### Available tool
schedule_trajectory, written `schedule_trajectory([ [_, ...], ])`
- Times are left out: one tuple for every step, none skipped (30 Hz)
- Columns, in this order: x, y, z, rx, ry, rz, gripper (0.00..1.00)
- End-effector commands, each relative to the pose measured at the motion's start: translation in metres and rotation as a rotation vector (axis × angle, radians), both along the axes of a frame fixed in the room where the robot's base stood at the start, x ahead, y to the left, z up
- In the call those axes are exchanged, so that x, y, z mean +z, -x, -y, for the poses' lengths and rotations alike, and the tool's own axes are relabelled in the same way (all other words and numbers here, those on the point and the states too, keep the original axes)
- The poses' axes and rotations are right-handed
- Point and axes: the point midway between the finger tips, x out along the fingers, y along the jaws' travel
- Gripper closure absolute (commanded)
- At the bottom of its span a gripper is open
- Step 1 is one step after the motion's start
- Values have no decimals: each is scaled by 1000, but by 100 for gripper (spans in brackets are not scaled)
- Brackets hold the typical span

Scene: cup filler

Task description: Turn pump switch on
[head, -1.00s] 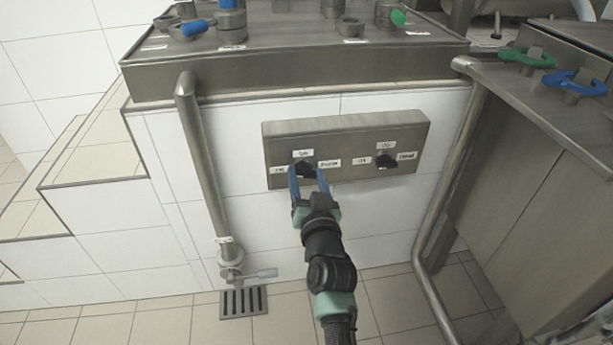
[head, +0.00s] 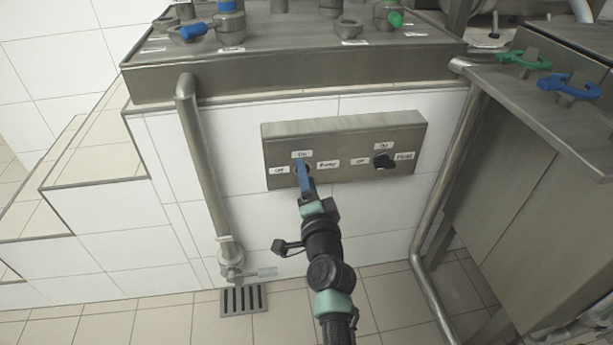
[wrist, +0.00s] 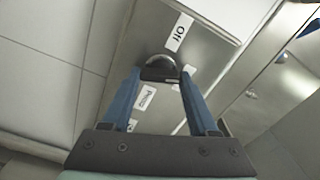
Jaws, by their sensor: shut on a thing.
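The steel control panel (head: 345,172) on the white tiled wall carries two black rotary switches. My gripper (head: 302,165) is at the left switch, with its blue fingers seen nearly edge-on and hiding most of the knob. In the wrist view, my gripper (wrist: 160,82) has one finger on each side of the dark rounded switch knob (wrist: 160,68), shut on it. Around the left switch are small white labels, including "On" above and "Off" at left. The right switch (head: 383,161) is free.
A vertical pipe (head: 203,170) with a valve at its foot stands left of the panel. Another pipe (head: 447,165) and a steel cabinet (head: 530,150) stand at right. A steel counter (head: 300,75) overhangs above. A floor drain (head: 243,299) lies below.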

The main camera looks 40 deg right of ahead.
Motion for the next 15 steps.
schedule_trajectory([
  [-1, 0, 0, 0, -35, 19, 96],
  [-1, 0, 0, 0, -58, 33, 96],
  [-1, 0, 0, 0, -84, 49, 96],
  [-1, 0, -1, 1, -104, 61, 96],
  [-1, 0, -1, 1, -123, 73, 96],
  [-1, 0, -1, 1, -148, 88, 96],
  [-1, 0, 0, 1, -164, 98, 96],
  [-1, 0, 0, 0, -180, 108, 96],
  [-2, 0, 0, 0, -201, 121, 96],
  [-2, 0, 0, 0, -216, 129, 96],
  [-2, 0, 0, 0, -228, 136, 96],
  [-2, 0, 0, 0, -245, 146, 96],
  [-2, 0, 0, 1, -255, 152, 96],
  [-2, 0, 0, 1, -265, 159, 96],
  [-2, 0, 0, 1, -277, 166, 96],
])
